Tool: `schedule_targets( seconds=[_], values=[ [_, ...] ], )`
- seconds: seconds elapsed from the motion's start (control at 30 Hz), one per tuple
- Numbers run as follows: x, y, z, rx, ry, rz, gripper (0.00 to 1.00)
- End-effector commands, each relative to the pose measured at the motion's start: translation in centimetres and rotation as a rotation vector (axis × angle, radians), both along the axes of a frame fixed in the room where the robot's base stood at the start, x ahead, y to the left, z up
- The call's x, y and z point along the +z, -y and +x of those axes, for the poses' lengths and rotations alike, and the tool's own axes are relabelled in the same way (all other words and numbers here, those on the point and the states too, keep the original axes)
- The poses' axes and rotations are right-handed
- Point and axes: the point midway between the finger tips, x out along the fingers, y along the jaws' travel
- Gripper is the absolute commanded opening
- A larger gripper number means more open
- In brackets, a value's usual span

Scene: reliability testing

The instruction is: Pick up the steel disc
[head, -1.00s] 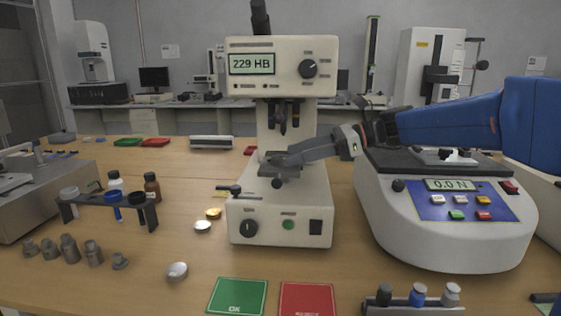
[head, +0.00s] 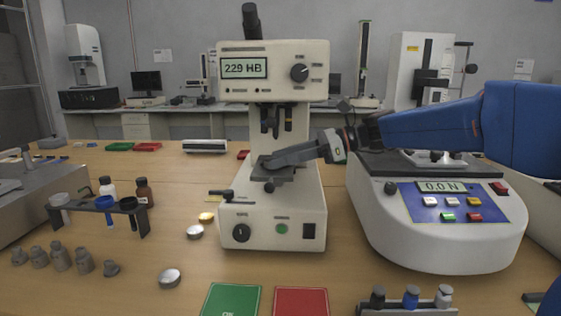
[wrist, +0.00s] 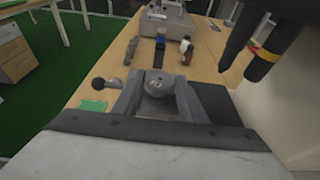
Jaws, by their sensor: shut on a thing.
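The hardness tester (head: 272,205) stands mid-table with its display reading 229 HB. My gripper (head: 268,163) reaches in from the right at the tester's stage (head: 270,175), below the dark indenter turret (head: 277,120). In the wrist view, my gripper (wrist: 160,96) has a finger on each side of a round grey steel disc (wrist: 160,81) and is shut on it. The disc lies at the stage. In the head view the fingers hide it, and I cannot tell whether it still touches the stage.
The force tester (head: 440,228) stands close on the right, under my arm. Loose silver discs (head: 169,278) and a gold disc (head: 206,217) lie left of the hardness tester. Green (head: 232,300) and red (head: 301,301) pads lie in front. A vial rack (head: 95,207) stands left.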

Motion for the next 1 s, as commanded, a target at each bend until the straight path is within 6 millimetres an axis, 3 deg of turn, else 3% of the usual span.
schedule_targets(
  seconds=[0.27,1.0],
  values=[
    [3.3,0.4,0.1,-0.002,0.003,0.001,0.04],
    [3.1,15.2,-0.5,-0.003,0.001,0.000,0.04]
  ],
)
